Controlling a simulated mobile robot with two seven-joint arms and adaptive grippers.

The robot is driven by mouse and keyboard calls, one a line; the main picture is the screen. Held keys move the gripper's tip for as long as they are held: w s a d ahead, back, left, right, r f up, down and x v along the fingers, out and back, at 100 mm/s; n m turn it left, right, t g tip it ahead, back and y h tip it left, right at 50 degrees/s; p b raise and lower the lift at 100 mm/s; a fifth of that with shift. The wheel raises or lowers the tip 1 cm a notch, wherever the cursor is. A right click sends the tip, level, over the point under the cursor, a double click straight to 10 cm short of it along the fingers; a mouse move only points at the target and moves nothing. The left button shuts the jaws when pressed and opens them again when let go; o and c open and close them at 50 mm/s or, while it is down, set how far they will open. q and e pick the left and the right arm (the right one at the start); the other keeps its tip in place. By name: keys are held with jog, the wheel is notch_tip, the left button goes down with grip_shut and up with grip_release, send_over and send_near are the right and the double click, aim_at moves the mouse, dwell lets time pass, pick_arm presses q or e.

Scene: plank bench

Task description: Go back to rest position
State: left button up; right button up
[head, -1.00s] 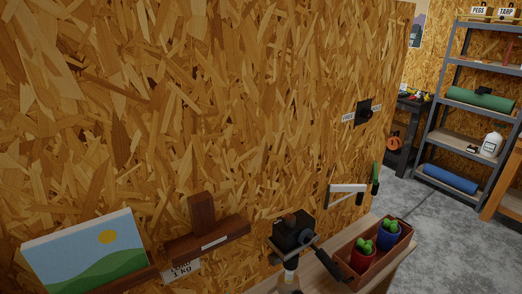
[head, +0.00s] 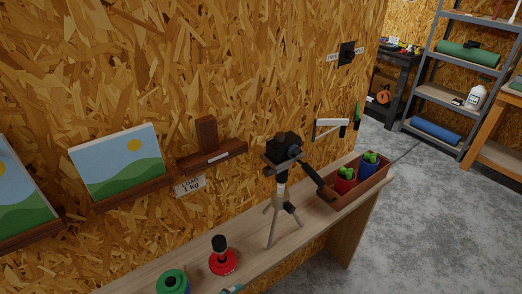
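Neither of my grippers nor my arms show in the head view. The plank bench (head: 305,232) runs along the chipboard wall from the bottom middle up to the right. On it a black camera (head: 284,148) stands on a small grey tripod (head: 272,225). A brown planter box (head: 378,180) at the bench's far end holds a red pot (head: 345,182) and a blue pot (head: 368,165) with green plants. A red-based object with a black top (head: 222,262) and a green round object (head: 172,281) sit at the near end.
A wall ledge (head: 212,156) holds a brown block, above a load label (head: 189,186). A landscape picture (head: 120,165) stands on another ledge, with a second picture at left. Grey shelving (head: 450,98) stands at the back right. Grey floor (head: 430,220) is clear at right.

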jog(key=s+g, duration=0.1)
jog(key=s, duration=0.6)
pick_arm(q)
jog(key=s+a+f+m+g+y, duration=0.2)
jog(key=s+a+f+g+y, duration=0.45)
jog(key=s+a, duration=0.5)
notch_tip(320, 180, down, 30)
jog(key=s+a+b, duration=0.1)
jog(key=a+b, duration=0.1)
jog(key=b, duration=0.5)
jog(key=s+a+f+g+y+b, duration=0.1)
jog(key=s+f+b, duration=0.4)
jog(key=s+f, duration=1)
notch_tip(320, 180, down, 4)
jog(key=shift+s+a+r+m+g, duration=0.1)
jog(key=shift+s+a+m+g, duration=0.3)
jog(key=shift+a, duration=0.25)
pick_arm(e)
notch_tip(320, 180, down, 12)
jog(key=w, duration=0.2)
jog(key=shift+w+d, duration=0.15)
jog(key=shift+w, duration=0.2)
